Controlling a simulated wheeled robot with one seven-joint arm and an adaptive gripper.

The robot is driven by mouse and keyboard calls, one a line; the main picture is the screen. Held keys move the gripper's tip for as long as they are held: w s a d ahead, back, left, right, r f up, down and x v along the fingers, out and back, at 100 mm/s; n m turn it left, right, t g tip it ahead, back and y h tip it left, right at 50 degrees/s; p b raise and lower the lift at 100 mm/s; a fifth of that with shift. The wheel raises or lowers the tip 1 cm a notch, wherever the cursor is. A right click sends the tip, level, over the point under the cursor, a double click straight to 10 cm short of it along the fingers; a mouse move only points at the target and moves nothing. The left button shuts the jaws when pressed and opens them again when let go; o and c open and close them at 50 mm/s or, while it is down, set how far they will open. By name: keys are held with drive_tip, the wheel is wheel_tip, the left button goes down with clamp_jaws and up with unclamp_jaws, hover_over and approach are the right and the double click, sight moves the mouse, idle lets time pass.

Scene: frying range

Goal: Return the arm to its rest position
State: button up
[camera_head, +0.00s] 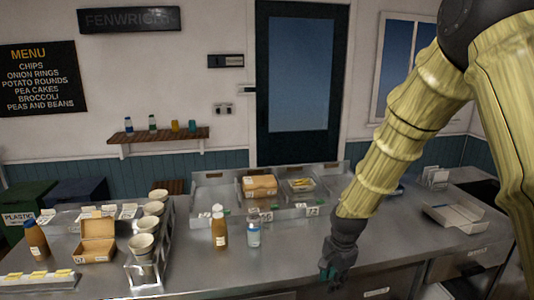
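My arm comes down from the upper right in a pale yellow ribbed sleeve. My gripper (331,274) is dark and points down near the front edge of the steel counter (205,268), right of the bottles. Its fingertips are small and dark here, so I cannot tell whether they are open or shut. I see no object clearly held in it.
A brown bottle (219,231) and a clear bottle (253,233) stand left of my gripper. Further left are a rack of cups (143,247) and an open carton (97,241). A tray with boxes (228,200) lies behind. An open white box (455,216) lies right.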

drive_tip(key=s+d+f+n, duration=0.1)
drive_tip(key=s+f+n, duration=0.2)
drive_tip(key=s+f, duration=0.65)
drive_tip(key=s+d+f+n, duration=0.1)
drive_tip(key=s+f+n, duration=0.2)
drive_tip(key=s+f, duration=0.7)
drive_tip(key=s+d+f+n, duration=0.1)
drive_tip(key=s+f+n, duration=0.2)
drive_tip(key=s+f, duration=0.3)
drive_tip(key=s+d+f+n+g, duration=0.1)
drive_tip(key=s+f+n, duration=0.2)
drive_tip(key=s, duration=0.9)
wheel_tip(320, 180, down, 4)
drive_tip(key=shift+s+d+r+b, duration=0.15)
drive_tip(key=shift+s+r+b, duration=0.1)
drive_tip(key=shift+b, duration=0.1)
